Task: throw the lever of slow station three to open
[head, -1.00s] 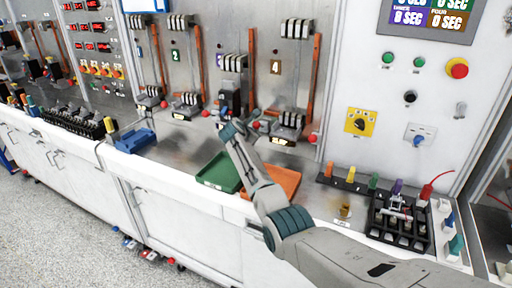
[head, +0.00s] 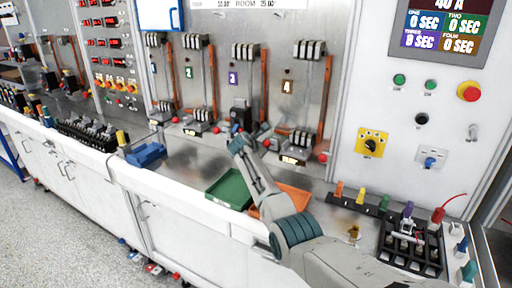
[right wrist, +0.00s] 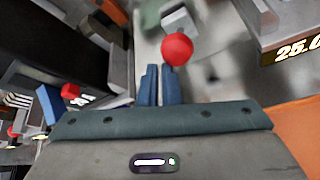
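Slow station three, marked by its number plate (head: 233,78), stands on the back panel with a black breaker (head: 240,112) at its foot. My right gripper (head: 252,136) is in front of this foot and partly hides it. In the right wrist view, a round red knob (right wrist: 177,49) on a pale grey bar lies just beyond the tips of my right gripper's blue fingers (right wrist: 159,85). It appears to be station three's lever knob. The fingers are close together with only a thin gap, and the knob is not between them. My left gripper is not in view.
Station four's base (head: 296,150) stands to the right, its 25.0 display (right wrist: 298,48) near the gripper. A green tray (head: 231,189) and an orange tray (head: 293,198) lie on the bench below the arm.

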